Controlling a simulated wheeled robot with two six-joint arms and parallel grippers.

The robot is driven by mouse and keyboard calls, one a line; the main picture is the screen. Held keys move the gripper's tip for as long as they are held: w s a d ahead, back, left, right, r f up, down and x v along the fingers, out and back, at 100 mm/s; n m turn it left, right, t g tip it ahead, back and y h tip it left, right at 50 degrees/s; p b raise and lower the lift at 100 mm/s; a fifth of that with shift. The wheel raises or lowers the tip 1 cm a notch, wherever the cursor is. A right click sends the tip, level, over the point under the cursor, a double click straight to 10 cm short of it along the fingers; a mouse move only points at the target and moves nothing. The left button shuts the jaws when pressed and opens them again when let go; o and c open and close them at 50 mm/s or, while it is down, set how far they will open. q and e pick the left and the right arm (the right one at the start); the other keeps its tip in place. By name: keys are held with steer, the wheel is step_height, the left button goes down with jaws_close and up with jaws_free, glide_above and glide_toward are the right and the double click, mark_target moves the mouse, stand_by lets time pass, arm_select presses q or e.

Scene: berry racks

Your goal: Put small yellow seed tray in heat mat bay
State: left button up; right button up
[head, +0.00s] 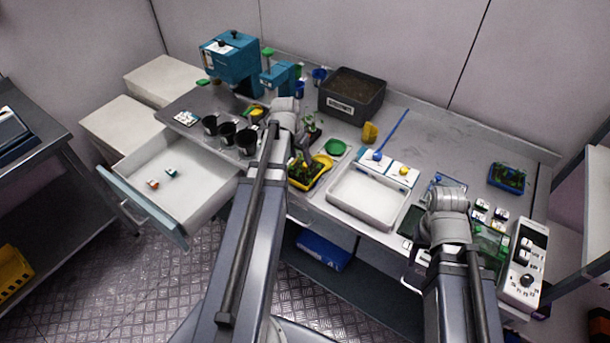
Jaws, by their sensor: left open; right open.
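A small yellow seed tray (313,183) with green seedlings sits near the front edge of the bench, just right of my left arm. My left gripper (286,106) is over the bench behind the tray, apart from it and open; its fingers are mostly hidden by my wrist. My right gripper (447,197) is open over the right part of the bench, its fingers also hard to see. A dark flat patch (410,221) lies left of my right wrist; I cannot tell whether it is the heat mat bay.
A white tray (367,221) lies between my arms. A dark soil bin (381,105) stands at the back. Black pots (246,142) stand left of my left arm, above an open drawer (155,207). A white control box (527,283) and a blue seedling tray (508,185) are at right.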

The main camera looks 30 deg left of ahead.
mark_target(304, 165)
arm_select(q)
steer(key=shift+d+b+x, duration=0.15)
steer(key=shift+b+x, duration=1.15)
steer(key=shift+d+b+x, duration=0.15)
steer(key=shift+b+x, duration=1.1)
steer(key=shift+x, duration=0.1)
steer(key=shift+r, duration=0.1)
steer(key=shift+c, duration=0.2)
jaws_close()
